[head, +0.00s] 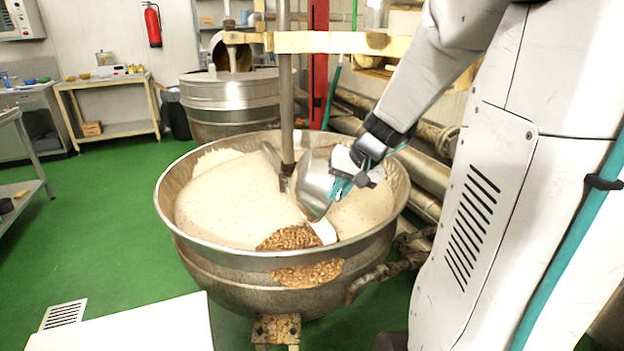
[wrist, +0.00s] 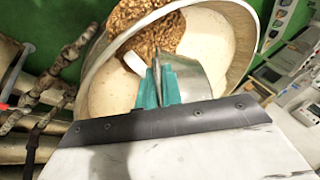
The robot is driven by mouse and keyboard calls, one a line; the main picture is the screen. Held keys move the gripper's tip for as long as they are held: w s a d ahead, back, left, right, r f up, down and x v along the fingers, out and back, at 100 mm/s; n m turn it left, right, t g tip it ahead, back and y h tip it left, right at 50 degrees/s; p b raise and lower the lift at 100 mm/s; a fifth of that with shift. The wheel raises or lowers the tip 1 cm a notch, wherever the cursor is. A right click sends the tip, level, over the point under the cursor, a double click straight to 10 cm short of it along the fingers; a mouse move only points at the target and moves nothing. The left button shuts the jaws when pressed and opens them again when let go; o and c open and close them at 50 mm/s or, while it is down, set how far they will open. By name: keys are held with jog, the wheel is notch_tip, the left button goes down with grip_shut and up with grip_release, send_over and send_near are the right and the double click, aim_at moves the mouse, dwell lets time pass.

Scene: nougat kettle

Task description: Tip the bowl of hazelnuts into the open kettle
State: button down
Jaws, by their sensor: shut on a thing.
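The open kettle (head: 375,240) is a wide steel vessel holding pale nougat; its rim also shows in the wrist view (wrist: 97,58). My gripper (head: 341,188) is shut on the rim of a steel bowl (head: 314,180), steeply tilted over the nougat. In the wrist view the teal fingers (wrist: 160,82) pinch the bowl (wrist: 193,80). Brown hazelnuts (head: 289,237) lie on the nougat by the front rim, below the bowl; they also show in the wrist view (wrist: 150,35). Another brown patch (head: 308,273) shows on the kettle's outer front wall. The bowl's inside is hidden.
A vertical stirrer shaft (head: 287,110) stands in the kettle, close left of the bowl. A small white piece (head: 323,231) sits beside the nuts. Pipes (head: 425,170) run behind at right. A second steel kettle (head: 230,95) stands behind. Green floor (head: 110,220) is clear at left.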

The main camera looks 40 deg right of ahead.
jog(key=g+h, duration=0.1)
jog(key=r+g+h, duration=0.1)
jog(key=h, duration=0.1)
jog(key=n+g+h, duration=0.1)
jog(key=h, duration=0.1)
jog(key=shift+w+a+r+g, duration=0.1)
jog(key=shift+r+g, duration=0.2)
jog(key=shift+r, duration=0.1)
jog(key=g+h, duration=0.1)
jog(key=h, duration=0.1)
jog(key=r+g+h, duration=0.1)
jog(key=h, duration=0.1)
jog(key=shift+r+n, duration=0.1)
jog(key=shift+n, duration=0.3)
jog(key=g+h, duration=0.1)
jog(key=h, duration=0.1)
jog(key=r+n+g+h, duration=0.1)
jog(key=h, duration=0.2)
jog(key=shift+r+g, duration=0.15)
jog(key=shift+g, duration=0.25)
jog(key=h, duration=0.1)
jog(key=r+g+h, duration=0.1)
jog(key=h, duration=0.1)
jog(key=shift+n, duration=0.3)
jog(key=shift+r+n+g+h, duration=0.15)
jog(key=shift+r+g+h, duration=0.1)
jog(key=shift+h, duration=0.35)
jog(key=shift+r+n+g+h, duration=0.15)
jog(key=shift+r+g+h, duration=0.1)
jog(key=shift+h, duration=0.35)
